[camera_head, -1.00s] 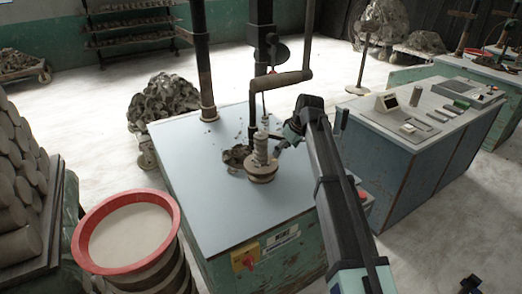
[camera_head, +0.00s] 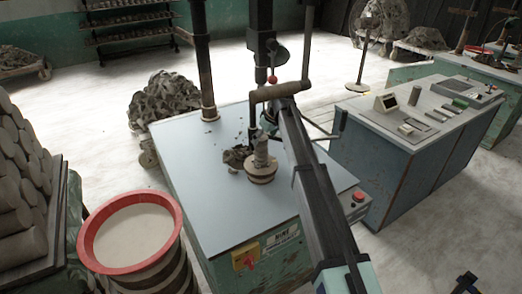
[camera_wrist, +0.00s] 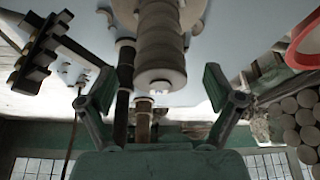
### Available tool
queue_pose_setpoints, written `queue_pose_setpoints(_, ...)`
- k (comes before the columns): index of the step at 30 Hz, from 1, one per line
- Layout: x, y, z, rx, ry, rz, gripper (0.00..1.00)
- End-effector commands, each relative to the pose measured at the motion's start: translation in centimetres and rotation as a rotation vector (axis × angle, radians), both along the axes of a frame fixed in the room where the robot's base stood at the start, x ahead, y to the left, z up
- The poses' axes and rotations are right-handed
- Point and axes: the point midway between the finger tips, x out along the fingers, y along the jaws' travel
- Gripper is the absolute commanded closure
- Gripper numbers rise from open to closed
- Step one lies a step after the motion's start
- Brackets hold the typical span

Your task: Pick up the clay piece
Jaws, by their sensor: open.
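A grey, ribbed clay piece (camera_head: 261,154) stands upright like a short column on a round wooden base (camera_head: 262,175) on the blue-grey table. In the wrist view the clay piece (camera_wrist: 162,45) points its pale round end toward the camera. My gripper (camera_wrist: 158,88) is open and empty, with one finger on each side of that end; I see no contact. In the head view my gripper (camera_head: 269,122) is just above and behind the clay piece, partly hidden by my arm.
A dark clump of trimmings (camera_head: 236,157) lies left of the base. A machine post and a lever handle (camera_head: 280,92) stand close to my arm. A red-rimmed tub (camera_head: 130,231) is at the front left. The table's front left (camera_head: 215,215) is clear.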

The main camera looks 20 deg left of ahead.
Motion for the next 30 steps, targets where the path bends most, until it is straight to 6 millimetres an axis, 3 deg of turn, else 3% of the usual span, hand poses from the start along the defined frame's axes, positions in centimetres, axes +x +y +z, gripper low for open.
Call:
queue_pose_setpoints(9,0.9,1.7,-4.1,-0.001,0.001,-0.001,0.09)
queue_pose_setpoints(17,1.0,1.8,-4.6,-0.001,0.001,-0.001,0.09)
queue_pose_setpoints(20,1.0,1.8,-4.6,-0.001,0.001,-0.001,0.37)
queue_pose_setpoints(25,1.0,1.8,-4.6,-0.001,0.001,-0.001,0.97)
queue_pose_setpoints(30,1.0,1.8,-4.5,0.001,0.0,-0.001,1.0)
